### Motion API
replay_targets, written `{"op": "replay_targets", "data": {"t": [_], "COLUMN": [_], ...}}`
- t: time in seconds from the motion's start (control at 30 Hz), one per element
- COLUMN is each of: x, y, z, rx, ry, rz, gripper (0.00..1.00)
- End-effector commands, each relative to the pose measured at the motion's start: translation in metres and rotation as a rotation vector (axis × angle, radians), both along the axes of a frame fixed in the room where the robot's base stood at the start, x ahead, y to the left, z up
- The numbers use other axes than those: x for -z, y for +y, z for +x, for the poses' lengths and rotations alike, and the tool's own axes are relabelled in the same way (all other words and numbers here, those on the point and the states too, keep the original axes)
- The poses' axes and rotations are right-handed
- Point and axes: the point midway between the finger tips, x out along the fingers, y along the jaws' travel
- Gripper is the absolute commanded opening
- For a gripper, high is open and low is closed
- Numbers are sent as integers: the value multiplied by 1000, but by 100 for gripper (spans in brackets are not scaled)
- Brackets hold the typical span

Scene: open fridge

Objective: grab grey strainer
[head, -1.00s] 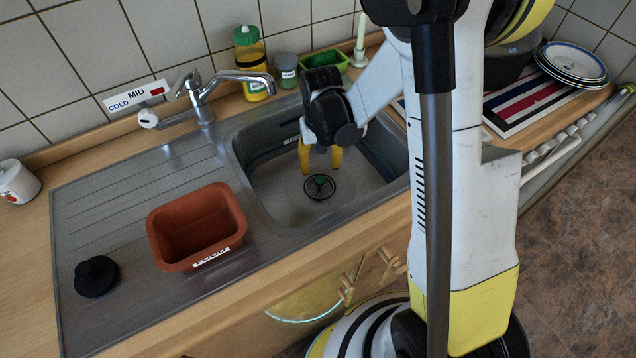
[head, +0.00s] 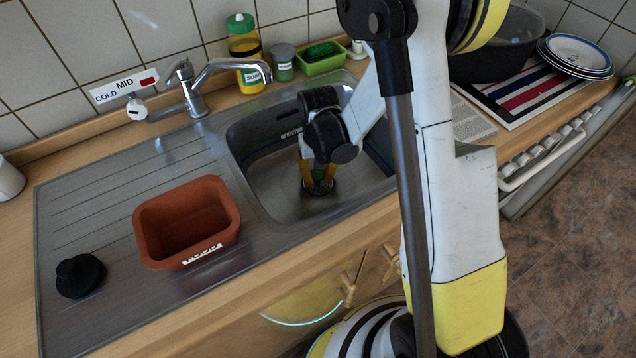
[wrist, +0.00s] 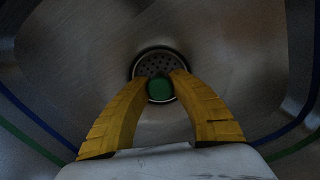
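The grey strainer (head: 333,192) sits in the drain at the bottom of the sink, partly hidden by my fingers in the head view. In the wrist view the strainer (wrist: 158,66) shows as a round perforated disc with a green knob (wrist: 160,90) standing up from it. My gripper (head: 319,188) is low in the sink over the strainer. Its two yellow fingertips, also in the wrist view (wrist: 162,80), stand on either side of the green knob, very close to it. I cannot tell whether they touch or press on the knob.
The sink walls (head: 240,180) surround my gripper. A brown-red tub (head: 155,245) and a black stopper (head: 80,275) are on the drainboard. The faucet (head: 230,68) reaches toward the basin. A soap bottle (head: 247,50), grey jar (head: 283,65) and green tray (head: 322,62) stand behind.

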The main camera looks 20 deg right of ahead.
Motion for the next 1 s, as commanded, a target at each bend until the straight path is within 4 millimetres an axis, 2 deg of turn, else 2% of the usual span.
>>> {"op": "replay_targets", "data": {"t": [0.47, 0.57, 0.73, 1.0], "x": [-6, -16, -47, -82], "y": [0, 0, 0, -52], "z": [0, 0, 0, -36], "rx": [0, 0, 0, 6], "ry": [0, 0, 0, 0], "rz": [0, 0, 0, 0], "gripper": [0, 0, 0, 0]}}
